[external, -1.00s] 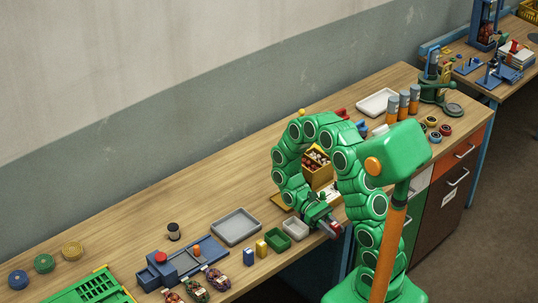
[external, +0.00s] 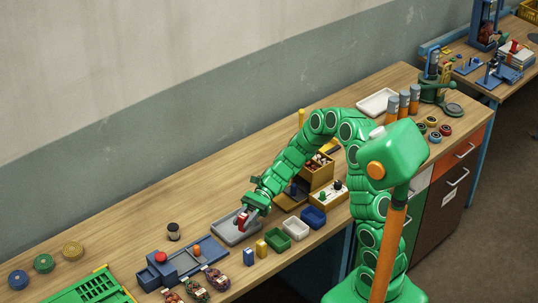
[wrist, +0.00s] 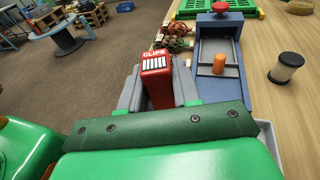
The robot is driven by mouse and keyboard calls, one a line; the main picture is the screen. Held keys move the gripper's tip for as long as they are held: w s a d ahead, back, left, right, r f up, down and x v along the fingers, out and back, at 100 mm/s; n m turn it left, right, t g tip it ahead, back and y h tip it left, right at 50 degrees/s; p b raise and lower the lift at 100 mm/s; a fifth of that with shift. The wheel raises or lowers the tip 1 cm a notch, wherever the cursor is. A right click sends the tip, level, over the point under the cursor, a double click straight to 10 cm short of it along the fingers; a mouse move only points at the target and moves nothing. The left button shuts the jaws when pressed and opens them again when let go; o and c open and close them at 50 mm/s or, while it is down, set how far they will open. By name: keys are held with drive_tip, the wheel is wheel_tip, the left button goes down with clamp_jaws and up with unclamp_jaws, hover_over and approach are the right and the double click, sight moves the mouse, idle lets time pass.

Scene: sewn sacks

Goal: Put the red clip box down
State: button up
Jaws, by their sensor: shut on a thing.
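The red clip box (wrist: 157,80) is between the two grey fingers of my gripper (wrist: 158,88) in the wrist view, with its "CLIPS" label facing the camera. My gripper is shut on it. In the external view my gripper (external: 247,216) holds the red clip box (external: 242,220) over the grey tray (external: 225,236), near its right side. I cannot tell whether the box touches the tray floor. In the wrist view the tray is mostly hidden behind my gripper.
A blue press fixture (external: 178,264) stands left of the tray, with a black spool (external: 173,231) behind it. A wooden bit box (external: 318,172) stands to the right. The bench behind the tray is clear.

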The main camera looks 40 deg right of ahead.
drive_tip(key=w+a+r+m+t, duration=0.2)
drive_tip(key=w+m+t, duration=0.15)
drive_tip(key=w, duration=0.45)
drive_tip(key=shift+t+y, duration=0.3)
drive_tip(key=shift+t, duration=0.05)
drive_tip(key=w+a+f, duration=0.1)
drive_tip(key=w+f, duration=0.1)
drive_tip(key=w, duration=0.1)
drive_tip(key=w+a+f, duration=0.2)
drive_tip(key=w+f, duration=0.1)
drive_tip(key=w, duration=0.1)
drive_tip(key=w+a+f, duration=0.1)
drive_tip(key=w+f, duration=0.1)
drive_tip(key=w, duration=0.2)
drive_tip(key=shift+w+a+f, duration=0.2)
drive_tip(key=shift+a, duration=0.1)
drive_tip(key=shift+w+a+f, duration=0.3)
drive_tip(key=shift+w+f, duration=0.25)
drive_tip(key=shift+f, duration=0.1)
drive_tip(key=shift+w+a+f, duration=0.1)
drive_tip(key=shift+w+f, duration=0.15)
drive_tip(key=shift+f, duration=1.65)
drive_tip(key=shift+f, duration=0.1)
drive_tip(key=o, duration=1)
drive_tip(key=shift+o, duration=0.2)
